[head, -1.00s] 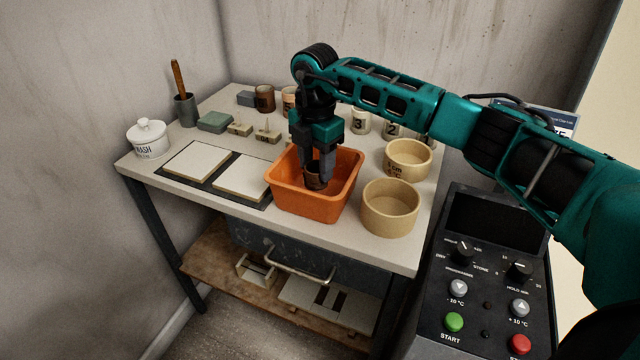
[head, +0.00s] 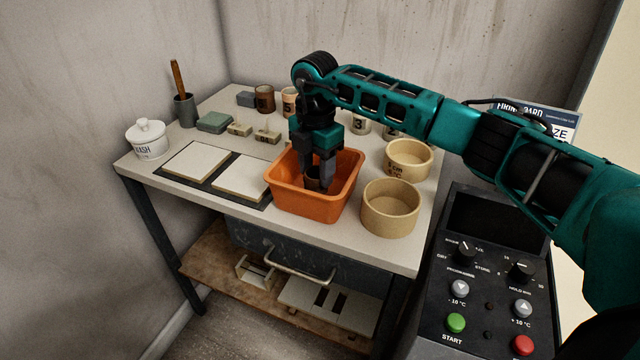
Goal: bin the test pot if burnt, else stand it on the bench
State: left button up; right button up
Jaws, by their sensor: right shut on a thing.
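The test pot (head: 313,184) is small and dark brown. It is inside the orange bin (head: 308,207) on the bench (head: 345,238), below the rim. My right gripper (head: 316,183) reaches straight down into the bin, shut on the pot with a finger at each side. The fingers hide part of the pot, and I cannot tell whether it touches the bin floor. My left gripper is not in view.
Two tan round containers (head: 390,218) stand right of the bin. White tiles (head: 200,161) lie left of it. Numbered cups (head: 265,98) stand behind. A white lidded jar (head: 148,139) is at the left edge. A control panel (head: 487,285) stands at the right.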

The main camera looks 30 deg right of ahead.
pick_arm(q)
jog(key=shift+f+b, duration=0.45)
pick_arm(e)
jog(key=shift+f, duration=0.9)
jog(key=o, duration=1.1)
jog(key=shift+r, duration=0.55)
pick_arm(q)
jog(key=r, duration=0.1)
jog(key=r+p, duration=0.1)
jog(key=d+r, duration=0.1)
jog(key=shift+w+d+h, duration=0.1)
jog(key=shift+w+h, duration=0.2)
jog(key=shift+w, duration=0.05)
pick_arm(e)
notch_tip(320, 180, up, 12)
jog(key=shift+f, duration=0.1)
